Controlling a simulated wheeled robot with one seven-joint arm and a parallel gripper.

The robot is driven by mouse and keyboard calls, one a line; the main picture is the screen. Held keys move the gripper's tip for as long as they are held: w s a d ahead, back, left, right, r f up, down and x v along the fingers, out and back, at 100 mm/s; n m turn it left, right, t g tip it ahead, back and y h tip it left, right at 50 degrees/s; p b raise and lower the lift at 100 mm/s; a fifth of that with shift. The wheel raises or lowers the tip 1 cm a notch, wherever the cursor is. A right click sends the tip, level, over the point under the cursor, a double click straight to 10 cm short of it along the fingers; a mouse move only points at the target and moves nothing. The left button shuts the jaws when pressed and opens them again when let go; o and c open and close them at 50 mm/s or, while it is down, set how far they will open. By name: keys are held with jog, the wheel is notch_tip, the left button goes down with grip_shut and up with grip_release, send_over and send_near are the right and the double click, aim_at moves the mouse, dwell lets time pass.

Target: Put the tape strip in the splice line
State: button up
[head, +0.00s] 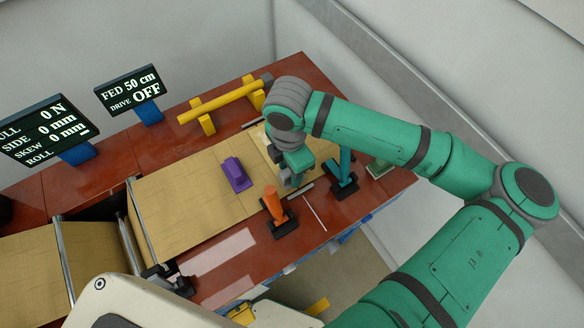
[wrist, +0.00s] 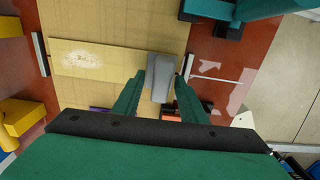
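A tan strip (wrist: 110,62) with a pale speckled patch lies across the tan sheet (wrist: 115,20) in the wrist view; I take it for the tape strip. Its right end meets a grey block (wrist: 160,68); I cannot tell whether they are joined. My gripper (wrist: 161,76) points down, with one finger close on each side of the grey block. I cannot tell whether the fingers press it. In the head view my gripper (head: 297,165) is low over the right part of the sheet, and my arm hides part of the strip.
A purple block (head: 235,174) sits on the sheet left of my gripper. An orange post (head: 273,203) and a teal post (head: 344,168) stand nearby on dark bases. A yellow bar (head: 222,101) runs behind. A screen (head: 132,88) reads FED 50 cm, DRIVE OFF.

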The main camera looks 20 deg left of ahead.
notch_tip(320, 180, up, 12)
jog(key=shift+r, duration=0.2)
dwell(0.5)
jog(key=shift+d, duration=0.1)
dwell(0.3)
